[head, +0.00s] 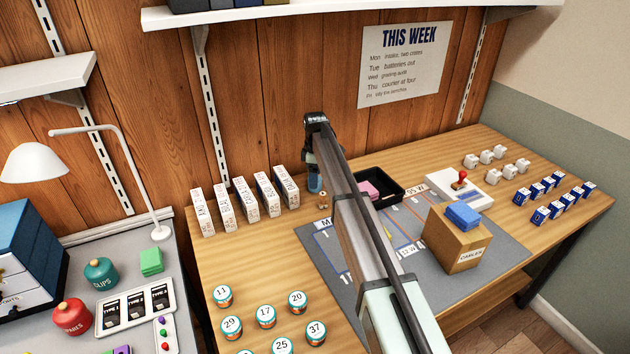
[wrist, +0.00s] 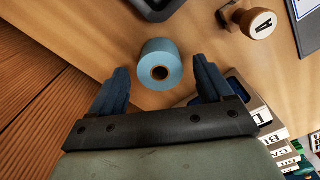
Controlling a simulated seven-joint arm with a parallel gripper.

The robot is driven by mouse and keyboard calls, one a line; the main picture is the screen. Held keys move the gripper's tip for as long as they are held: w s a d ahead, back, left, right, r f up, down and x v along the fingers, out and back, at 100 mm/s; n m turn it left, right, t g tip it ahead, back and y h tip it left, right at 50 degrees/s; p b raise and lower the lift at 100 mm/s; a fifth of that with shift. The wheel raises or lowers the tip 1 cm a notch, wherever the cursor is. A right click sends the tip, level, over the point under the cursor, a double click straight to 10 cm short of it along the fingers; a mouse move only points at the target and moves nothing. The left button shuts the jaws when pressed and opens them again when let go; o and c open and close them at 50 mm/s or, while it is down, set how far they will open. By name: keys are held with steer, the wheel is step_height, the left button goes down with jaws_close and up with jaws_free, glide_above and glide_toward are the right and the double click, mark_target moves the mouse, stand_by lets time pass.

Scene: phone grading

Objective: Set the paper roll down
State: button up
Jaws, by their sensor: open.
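The paper roll (wrist: 161,58) is light blue with a dark core hole, and it stands on the wooden table in the wrist view. My gripper (wrist: 160,80) is open, with one dark blue finger on each side of the roll. Gaps show between the roll and both fingers. In the head view the roll (head: 315,185) shows only in small part at the back of the table, below my gripper (head: 312,165). My arm hides part of that area.
A wooden stamp (wrist: 262,22) stands close by. White boxes (head: 245,200) stand in a row to the left. A black tray (head: 400,186) with a pink item, a grey mat (head: 495,245) and a cardboard box (head: 450,240) are to the right. The wooden wall is close behind.

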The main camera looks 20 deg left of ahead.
step_height(320, 180, up, 10)
steer(key=shift+f, duration=0.25)
stand_by(0.3)
